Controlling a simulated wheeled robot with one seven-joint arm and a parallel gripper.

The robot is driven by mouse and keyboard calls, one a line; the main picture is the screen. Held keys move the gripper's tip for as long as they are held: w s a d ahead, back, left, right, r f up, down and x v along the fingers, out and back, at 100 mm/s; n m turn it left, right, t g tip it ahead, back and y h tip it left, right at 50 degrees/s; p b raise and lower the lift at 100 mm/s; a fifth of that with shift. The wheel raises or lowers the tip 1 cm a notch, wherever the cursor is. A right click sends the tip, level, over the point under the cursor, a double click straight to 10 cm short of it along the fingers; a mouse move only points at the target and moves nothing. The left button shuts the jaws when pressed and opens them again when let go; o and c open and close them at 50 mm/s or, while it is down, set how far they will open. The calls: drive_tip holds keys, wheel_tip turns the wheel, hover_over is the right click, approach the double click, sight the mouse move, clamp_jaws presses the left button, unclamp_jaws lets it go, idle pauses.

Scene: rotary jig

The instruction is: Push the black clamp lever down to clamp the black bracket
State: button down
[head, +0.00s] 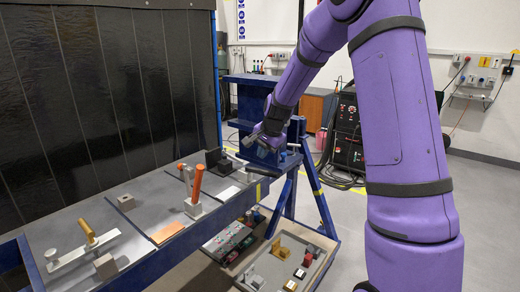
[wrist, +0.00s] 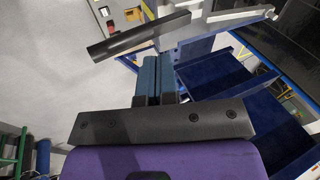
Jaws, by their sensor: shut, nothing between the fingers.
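My gripper (head: 266,144) is in the air at the far right end of the bench, to the right of a small group of black parts (head: 214,158). In the wrist view its two blue fingers (wrist: 156,78) are together and empty. A long black bar (wrist: 140,34), which looks like the clamp lever, lies tilted just beyond the fingertips, with grey metal parts (wrist: 215,22) at its right end. I cannot tell whether the fingers touch it. I cannot pick out the black bracket surely from the other black parts in the head view.
An orange-handled clamp (head: 196,184) stands mid-bench and a yellow-handled one (head: 88,233) at the left. An orange plate (head: 167,233) lies near the front edge. A lower tray (head: 290,268) holds small parts. A dark curtain (head: 100,90) hangs behind the bench.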

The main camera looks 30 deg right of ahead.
sight(272, 174)
drive_tip(key=shift+s+d+f+t, duration=0.25)
drive_tip(key=shift+s+f+t, duration=0.15)
drive_tip(key=shift+s+f, duration=0.05)
drive_tip(key=shift+s+d+f, duration=0.2)
drive_tip(key=shift+s+f, duration=0.3)
drive_tip(key=shift+f, duration=0.25)
drive_tip(key=shift+s+d+f, duration=0.2)
drive_tip(key=shift+s+f, duration=0.3)
drive_tip(key=shift+f, duration=0.25)
drive_tip(key=shift+s+d+f, duration=0.1)
drive_tip(key=shift+s+f, duration=0.1)
drive_tip(key=shift+f, duration=0.35)
drive_tip(key=shift+s+d+f, duration=0.1)
drive_tip(key=shift+s+f, duration=0.1)
drive_tip(key=shift+f, duration=0.35)
drive_tip(key=shift+s+f, duration=0.1)
drive_tip(key=shift+f, duration=0.05)
